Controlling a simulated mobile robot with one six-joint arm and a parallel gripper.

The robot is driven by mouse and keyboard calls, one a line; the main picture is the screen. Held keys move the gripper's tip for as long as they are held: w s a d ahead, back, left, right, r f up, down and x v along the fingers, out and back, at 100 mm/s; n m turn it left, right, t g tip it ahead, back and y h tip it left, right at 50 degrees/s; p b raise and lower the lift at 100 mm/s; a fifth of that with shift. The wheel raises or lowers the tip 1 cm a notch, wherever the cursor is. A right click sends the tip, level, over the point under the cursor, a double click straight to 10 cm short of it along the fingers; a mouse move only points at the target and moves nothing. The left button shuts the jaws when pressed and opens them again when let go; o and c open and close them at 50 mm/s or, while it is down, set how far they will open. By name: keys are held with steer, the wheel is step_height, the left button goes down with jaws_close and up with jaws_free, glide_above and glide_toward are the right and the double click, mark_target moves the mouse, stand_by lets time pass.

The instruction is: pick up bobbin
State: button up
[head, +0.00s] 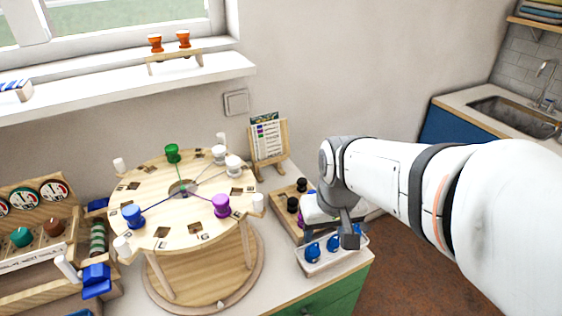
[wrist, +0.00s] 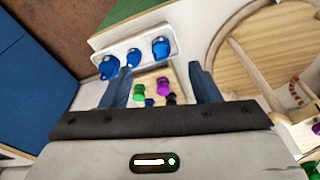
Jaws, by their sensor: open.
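Several bobbins are in view. On the round wooden board (head: 160,240) stand a green bobbin (head: 172,153), a blue bobbin (head: 133,216), a purple bobbin (head: 221,205) and white ones (head: 233,165). Blue bobbins (head: 313,252) sit in a row in a white tray (head: 318,268) at the counter's front right corner. My gripper (head: 348,238) is above this corner, partly hiding the tray. In the wrist view my gripper (wrist: 160,68) is open and empty. Green (wrist: 139,92), purple (wrist: 163,86) and dark bobbins show between its fingers, with the blue row (wrist: 161,47) beyond.
A wooden tray (head: 284,212) with black bobbins lies between the board and the white tray. A card on a wooden stand (head: 269,146) is behind it. A wooden rack (head: 30,240) stands at left. Orange bobbins (head: 156,43) sit on the windowsill. The floor at right is clear.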

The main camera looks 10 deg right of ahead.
steer(key=w+f+p, duration=0.2)
steer(key=w, duration=0.3)
steer(key=w+f+g+p, duration=0.1)
steer(key=w+f+p, duration=0.1)
steer(key=w, duration=0.4)
steer(key=w+f+n+g+p, duration=0.1)
steer(key=w+f+p, duration=0.1)
steer(key=w, duration=0.3)
steer(key=shift+w+f+p, duration=0.3)
steer(key=shift+p, duration=0.15)
steer(key=shift+w+f, duration=0.2)
steer(key=shift+f, duration=0.4)
step_height(320, 180, down, 7)
steer(key=shift+f+p, duration=0.2)
steer(key=shift+p, duration=0.75)
steer(key=shift+c, duration=0.2)
steer(key=c, duration=1)
